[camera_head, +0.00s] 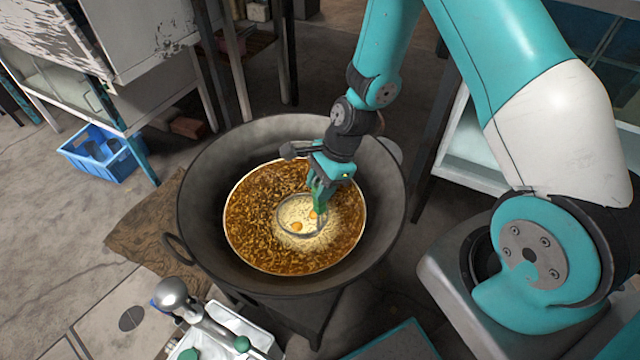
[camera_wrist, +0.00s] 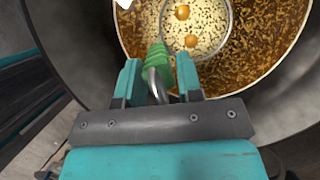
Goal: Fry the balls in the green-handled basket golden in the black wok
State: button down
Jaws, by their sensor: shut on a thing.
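The black wok (camera_head: 200,205) stands in the middle of the head view, holding brown bubbling oil (camera_head: 255,245). The basket (camera_head: 280,222) sits in the oil near the wok's centre, with pale foam in and around it. Two orange-golden balls show inside it; one ball (camera_wrist: 191,41) and another ball (camera_wrist: 182,12) are clear in the wrist view. My gripper (camera_head: 318,185) is over the wok, shut on the green handle (camera_wrist: 157,58) of the basket. In the wrist view the handle lies between my two fingers (camera_wrist: 160,82). Part of the basket's rim is cut off there.
A white tray (camera_head: 262,338) with a metal ladle (camera_head: 172,293) and green-handled items stands at the front, below the wok. A blue crate (camera_head: 98,165) is on the floor at left. A cabinet and table legs stand behind the wok.

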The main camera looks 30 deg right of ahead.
notch_tip(320, 180, up, 19)
jog(key=p, duration=1.7)
jog(key=shift+r, duration=0.1)
dwell(1.1)
notch_tip(320, 180, up, 4)
jog(key=p, duration=0.4)
